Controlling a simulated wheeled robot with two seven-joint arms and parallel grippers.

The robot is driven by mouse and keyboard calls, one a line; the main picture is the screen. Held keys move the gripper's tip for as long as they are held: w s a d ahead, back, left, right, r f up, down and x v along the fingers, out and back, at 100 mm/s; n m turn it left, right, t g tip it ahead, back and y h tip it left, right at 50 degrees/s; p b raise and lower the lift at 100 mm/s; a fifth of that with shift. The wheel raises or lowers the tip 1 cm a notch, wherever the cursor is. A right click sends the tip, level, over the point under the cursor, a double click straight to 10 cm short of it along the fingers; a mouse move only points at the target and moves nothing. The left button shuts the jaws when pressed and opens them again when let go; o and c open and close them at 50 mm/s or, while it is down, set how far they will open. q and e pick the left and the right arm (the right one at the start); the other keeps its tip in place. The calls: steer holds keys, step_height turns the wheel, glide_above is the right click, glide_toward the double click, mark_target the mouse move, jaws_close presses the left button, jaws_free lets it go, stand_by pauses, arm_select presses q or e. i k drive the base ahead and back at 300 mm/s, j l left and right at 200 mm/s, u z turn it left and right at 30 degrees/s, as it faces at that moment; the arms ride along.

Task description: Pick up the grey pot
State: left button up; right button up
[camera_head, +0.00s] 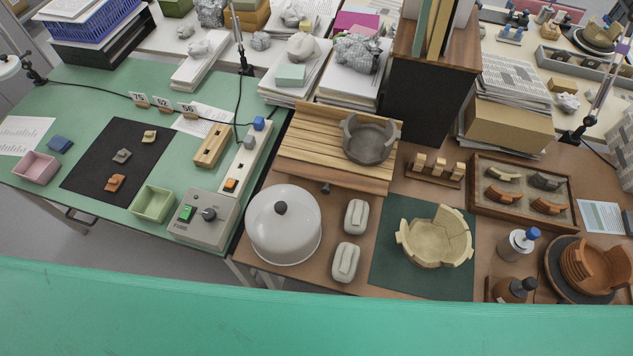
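The grey pot (370,140) is a round, open vessel with an uneven, broken-looking rim. It stands upright at the right end of a wooden slatted board (298,158) on the brown table. A dark cabinet (424,100) stands just behind and to the right of it. Neither of my grippers shows in the head view, and nothing is touching the pot from above.
In front of the board are a white dome (284,225) with a dark knob and two pale blocks (356,216). A cream pot (437,238) stands on a dark green mat (392,272). Wooden holders (434,170) stand right of the grey pot. A green surface (300,325) crosses the bottom.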

mark_target(371, 144)
steer(key=k+z, duration=0.1)
steer(key=z, duration=0.35)
steer(key=k+z, duration=0.15)
steer(key=z, duration=0.35)
steer(key=k+z, duration=0.1)
steer(key=z, duration=0.35)
